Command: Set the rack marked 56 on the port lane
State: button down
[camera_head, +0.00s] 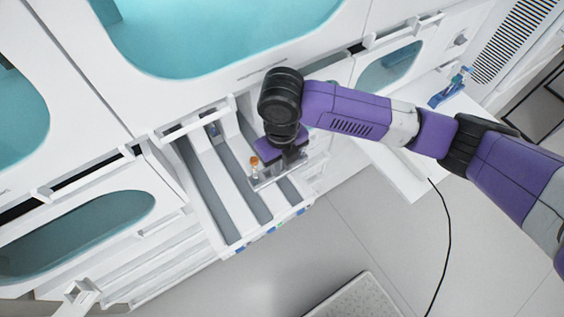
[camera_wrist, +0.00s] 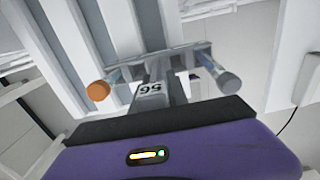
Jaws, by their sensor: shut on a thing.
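The rack marked 56 (camera_head: 277,178) is a pale, narrow bar. The wrist view shows its 56 label (camera_wrist: 150,88) upside down, an orange-capped tube (camera_wrist: 98,90) at its left end and a grey-blue tube (camera_wrist: 229,80) at its right end. My gripper (camera_head: 288,165) is shut on the rack, over the right part of a white pulled-out tray (camera_head: 234,246) with long grey lanes. The rack lies across the lanes' direction; I cannot tell whether it touches the tray. Small coloured marks sit on the tray's front edge; I cannot read which lane is port.
A small dark item (camera_head: 213,130) is at the far end of a left lane. A blue rack with tubes (camera_head: 450,88) stands on a white shelf at the right. White cabinets with teal windows rise behind the tray. Open floor (camera_head: 350,240) lies in front, with a grey mat (camera_head: 355,300).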

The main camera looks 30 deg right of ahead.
jog(key=shift+s+f+b, duration=0.3)
jog(key=shift+f, duration=0.25)
jog(key=shift+s+f+b, duration=0.25)
jog(key=shift+f, duration=0.25)
jog(key=c, duration=1.2)
grip_release()
jog(key=shift+r, duration=0.1)
notch_tip(320, 180, up, 9)
jog(key=shift+w+b, duration=0.3)
jog(key=shift+r, duration=0.1)
